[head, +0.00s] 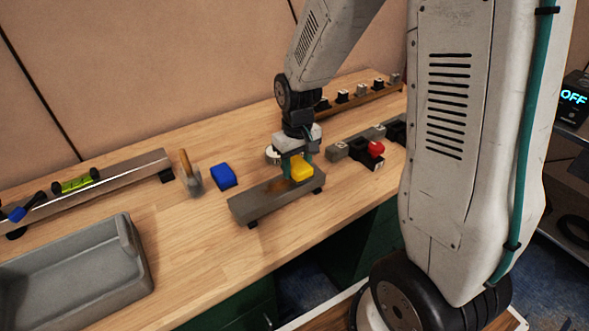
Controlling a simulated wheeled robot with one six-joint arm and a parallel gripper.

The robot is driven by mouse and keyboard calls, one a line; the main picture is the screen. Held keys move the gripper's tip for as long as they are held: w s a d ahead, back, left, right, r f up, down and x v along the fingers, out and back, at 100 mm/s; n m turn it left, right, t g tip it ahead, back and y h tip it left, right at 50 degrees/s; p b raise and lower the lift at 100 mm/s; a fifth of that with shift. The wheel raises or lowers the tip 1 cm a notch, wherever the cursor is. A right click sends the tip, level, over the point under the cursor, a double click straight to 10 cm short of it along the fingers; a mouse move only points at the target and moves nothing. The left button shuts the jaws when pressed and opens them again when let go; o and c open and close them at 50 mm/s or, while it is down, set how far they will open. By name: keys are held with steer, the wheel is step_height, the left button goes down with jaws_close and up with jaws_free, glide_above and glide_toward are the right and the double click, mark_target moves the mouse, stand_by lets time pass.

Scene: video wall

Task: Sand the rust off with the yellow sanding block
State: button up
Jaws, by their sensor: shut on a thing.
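The yellow sanding block (302,168) is in my gripper (297,170), over the right part of a grey metal bar (254,204). My gripper points down and is shut on the block. I cannot tell whether the block touches the bar. A brownish rust patch (279,186) shows on the bar's top, just left of the block; part of it may be hidden by the block and the gripper. The bar lies on small dark feet on the wooden workbench (190,240).
A blue block (223,176) and a wooden-handled tool (190,174) stand left of the bar. A grey tray (70,270) is at the front left. A rail with a green level (75,185) lies behind it. A red knob (376,148) on a fixture is at the right.

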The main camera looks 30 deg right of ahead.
mark_target(297, 163)
steer(key=shift+r, duration=3.15)
